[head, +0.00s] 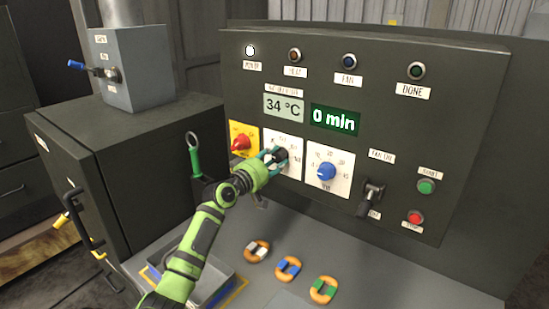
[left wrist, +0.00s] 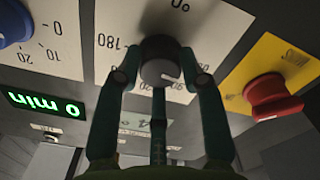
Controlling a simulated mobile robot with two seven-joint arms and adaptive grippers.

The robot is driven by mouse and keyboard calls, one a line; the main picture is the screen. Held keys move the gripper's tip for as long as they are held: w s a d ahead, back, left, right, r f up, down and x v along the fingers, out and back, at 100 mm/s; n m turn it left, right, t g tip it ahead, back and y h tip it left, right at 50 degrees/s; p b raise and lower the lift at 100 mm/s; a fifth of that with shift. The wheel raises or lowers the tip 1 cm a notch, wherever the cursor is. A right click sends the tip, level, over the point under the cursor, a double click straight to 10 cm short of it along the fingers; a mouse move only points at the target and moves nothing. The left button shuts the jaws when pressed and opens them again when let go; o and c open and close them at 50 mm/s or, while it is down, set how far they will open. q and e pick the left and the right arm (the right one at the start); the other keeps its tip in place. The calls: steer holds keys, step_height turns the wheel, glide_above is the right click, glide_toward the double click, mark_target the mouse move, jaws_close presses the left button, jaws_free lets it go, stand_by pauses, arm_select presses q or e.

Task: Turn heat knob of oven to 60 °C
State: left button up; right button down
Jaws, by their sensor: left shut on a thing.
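The oven control panel (head: 440,135) faces me. Its black heat knob (head: 280,156) sits on a white dial plate below the display (head: 284,106), which reads 34 °C. My left gripper (head: 274,157) is at this knob. In the left wrist view its fingers (left wrist: 160,75) are closed around the dark knob (left wrist: 160,62), with the "180" mark beside it. The knob's pointer is partly hidden, so I cannot read its exact setting. My right gripper is not in view.
The blue timer knob (head: 326,171) is just right of the heat knob, the red switch (head: 241,143) just left. A lever (head: 371,193) and green (head: 426,187) and red (head: 414,218) buttons are farther right. Several orange rotors (head: 288,268) lie on the surface below.

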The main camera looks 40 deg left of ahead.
arm_select(q)
steer(key=shift+r+n, duration=0.1)
steer(key=shift+n, duration=0.5)
steer(key=o, duration=1.2)
steer(key=shift+c, duration=0.2)
steer(key=shift+s, duration=0.55)
steer(key=s+d, duration=0.1)
steer(key=s, duration=1)
steer(key=shift+d, duration=0.1)
